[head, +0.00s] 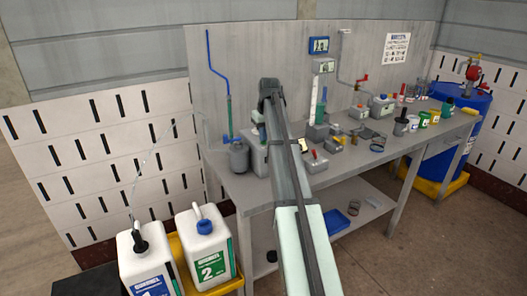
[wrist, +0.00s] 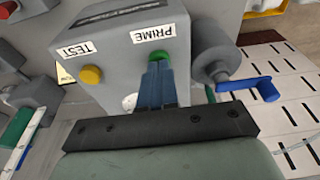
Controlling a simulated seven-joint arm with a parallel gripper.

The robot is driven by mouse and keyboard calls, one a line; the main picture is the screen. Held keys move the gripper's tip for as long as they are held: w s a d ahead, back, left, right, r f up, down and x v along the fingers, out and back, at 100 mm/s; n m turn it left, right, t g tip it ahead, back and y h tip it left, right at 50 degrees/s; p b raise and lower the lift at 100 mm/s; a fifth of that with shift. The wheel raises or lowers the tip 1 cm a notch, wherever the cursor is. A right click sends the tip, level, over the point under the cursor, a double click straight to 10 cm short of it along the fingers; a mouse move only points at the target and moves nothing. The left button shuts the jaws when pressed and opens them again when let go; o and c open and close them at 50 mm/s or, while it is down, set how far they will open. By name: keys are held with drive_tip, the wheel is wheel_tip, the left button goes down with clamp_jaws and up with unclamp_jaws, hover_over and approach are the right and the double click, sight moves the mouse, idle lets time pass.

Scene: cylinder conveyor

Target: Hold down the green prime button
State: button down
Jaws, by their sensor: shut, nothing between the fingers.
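The green prime button (wrist: 160,57) is on a grey control box (wrist: 120,72) in the wrist view, just below the PRIME label (wrist: 153,33). My gripper (wrist: 159,68) is shut and empty, with its fingertips at the button and covering its lower part. The tips look to be against the button, but I cannot tell how far it is pressed. A yellow button (wrist: 92,74) sits left of it under the TEST label (wrist: 74,49). In the head view my arm hides most of the box (head: 257,158) and the button.
A blue-handled valve (wrist: 255,88) sticks out close on the right of the box in the wrist view. A grey cylinder (head: 239,156) stands left of the box on the bench (head: 235,190). White jugs (head: 207,245) stand at the lower left.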

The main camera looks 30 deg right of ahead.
wheel_tip(320, 180, up, 7)
idle(0.9)
idle(0.4)
drive_tip(key=s+a+f+n+g, duration=0.2)
drive_tip(key=s+a+f, duration=0.1)
drive_tip(key=s+f, duration=0.9)
drive_tip(key=s+a+f+n+g, duration=0.1)
drive_tip(key=s+a+f+g, duration=0.25)
drive_tip(key=s+f, duration=0.75)
drive_tip(key=s+a+f+g, duration=0.1)
drive_tip(key=s+a+f, duration=0.35)
drive_tip(key=f, duration=0.55)
drive_tip(key=s+a+f+m, duration=0.1)
drive_tip(key=s+a+f, duration=0.4)
drive_tip(key=f, duration=0.5)
drive_tip(key=s+a+f+g, duration=0.1)
drive_tip(key=s+a+f, duration=0.4)
drive_tip(key=f, duration=0.6)
drive_tip(key=s+a+f+m, duration=0.1)
drive_tip(key=s+a+f, duration=0.3)
drive_tip(key=s+f, duration=0.3)
drive_tip(key=s+a+f+m+g, duration=0.1)
drive_tip(key=s+a+f, duration=0.4)
drive_tip(key=s, duration=0.7)
wheel_tip(320, 180, down, 2)
drive_tip(key=shift+s+a, duration=0.2)
drive_tip(key=shift+s, duration=0.2)
